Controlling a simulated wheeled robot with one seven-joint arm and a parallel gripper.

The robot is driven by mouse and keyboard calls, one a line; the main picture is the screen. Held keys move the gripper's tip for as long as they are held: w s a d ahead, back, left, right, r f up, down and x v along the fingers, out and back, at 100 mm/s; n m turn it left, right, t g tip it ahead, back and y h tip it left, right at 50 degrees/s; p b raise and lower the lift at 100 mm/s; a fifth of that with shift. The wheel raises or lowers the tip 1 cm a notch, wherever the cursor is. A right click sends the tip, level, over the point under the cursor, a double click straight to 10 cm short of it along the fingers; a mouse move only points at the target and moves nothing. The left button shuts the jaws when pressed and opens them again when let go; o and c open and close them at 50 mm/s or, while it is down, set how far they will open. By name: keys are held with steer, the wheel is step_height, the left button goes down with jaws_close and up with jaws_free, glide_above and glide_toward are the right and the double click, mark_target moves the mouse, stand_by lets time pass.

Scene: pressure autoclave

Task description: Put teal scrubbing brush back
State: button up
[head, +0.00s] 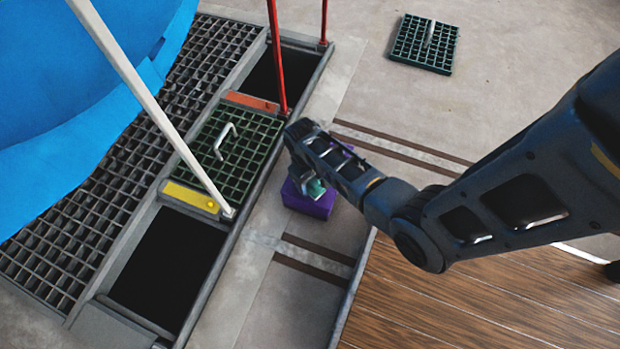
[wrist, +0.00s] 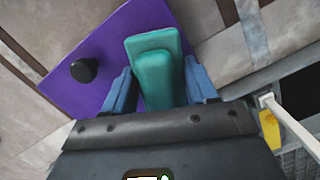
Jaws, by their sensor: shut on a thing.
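The teal scrubbing brush (wrist: 156,72) is between the two blue fingers of my gripper (wrist: 158,88) in the wrist view. My gripper is shut on it. In the head view a small teal part of the brush (head: 316,188) shows at my gripper (head: 308,184). A purple block (head: 312,205) on the floor is just beneath the gripper. In the wrist view the purple block (wrist: 95,70) has a black knob and lies behind the brush. I cannot tell whether the brush touches the block.
Left of the gripper is a trench with a green grate (head: 236,150) and two dark open pits (head: 165,265). White (head: 150,105) and red posts (head: 276,55) stand along it. Another green grate (head: 424,43) lies on the floor at the top. A wooden deck (head: 480,305) is at the lower right.

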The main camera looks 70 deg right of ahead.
steer(key=shift+f, duration=0.85)
steer(key=shift+r, duration=0.1)
steer(key=o, duration=1)
